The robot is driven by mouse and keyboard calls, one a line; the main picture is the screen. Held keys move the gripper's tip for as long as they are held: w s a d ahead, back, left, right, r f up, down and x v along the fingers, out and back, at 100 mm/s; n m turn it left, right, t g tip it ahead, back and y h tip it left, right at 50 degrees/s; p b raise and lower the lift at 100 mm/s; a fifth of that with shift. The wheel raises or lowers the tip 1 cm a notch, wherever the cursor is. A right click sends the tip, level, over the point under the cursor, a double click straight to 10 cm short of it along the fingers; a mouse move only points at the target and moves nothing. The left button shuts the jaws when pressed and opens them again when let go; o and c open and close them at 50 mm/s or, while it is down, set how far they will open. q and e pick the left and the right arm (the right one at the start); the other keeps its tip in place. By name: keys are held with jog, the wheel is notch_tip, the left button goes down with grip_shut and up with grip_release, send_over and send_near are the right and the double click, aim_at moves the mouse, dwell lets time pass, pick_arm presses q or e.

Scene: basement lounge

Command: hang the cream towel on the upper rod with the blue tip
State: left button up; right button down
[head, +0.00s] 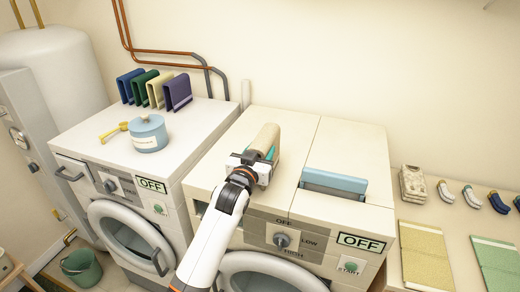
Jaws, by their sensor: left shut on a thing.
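My left gripper (257,163) is over the top of the right-hand machine, shut on a cream folded thing (266,137) that looks like the cream towel. The towel stands up beyond the gripper; its lower part is partly hidden by the gripper, and I cannot tell if it touches the machine top. Another cream folded cloth (160,88) stands in a row on the left-hand machine, between a green cloth (143,88) and a purple one (178,92). No rod with a blue tip shows. My right gripper is not in view.
A shelf at right holds folded cloths (425,256). Copper pipes run along the wall.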

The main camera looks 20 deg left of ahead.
pick_arm(q)
jog(key=shift+s+r, duration=0.15)
jog(key=shift+f, duration=0.25)
jog(key=o, duration=1.1)
jog(key=shift+r, duration=0.2)
jog(key=shift+s+a+b, duration=0.15)
jog(key=shift+s+b, duration=0.7)
jog(key=shift+s, duration=2.15)
jog(key=shift+s+a+b, duration=0.1)
jog(key=shift+s+b, duration=0.7)
jog(key=shift+s, duration=2.2)
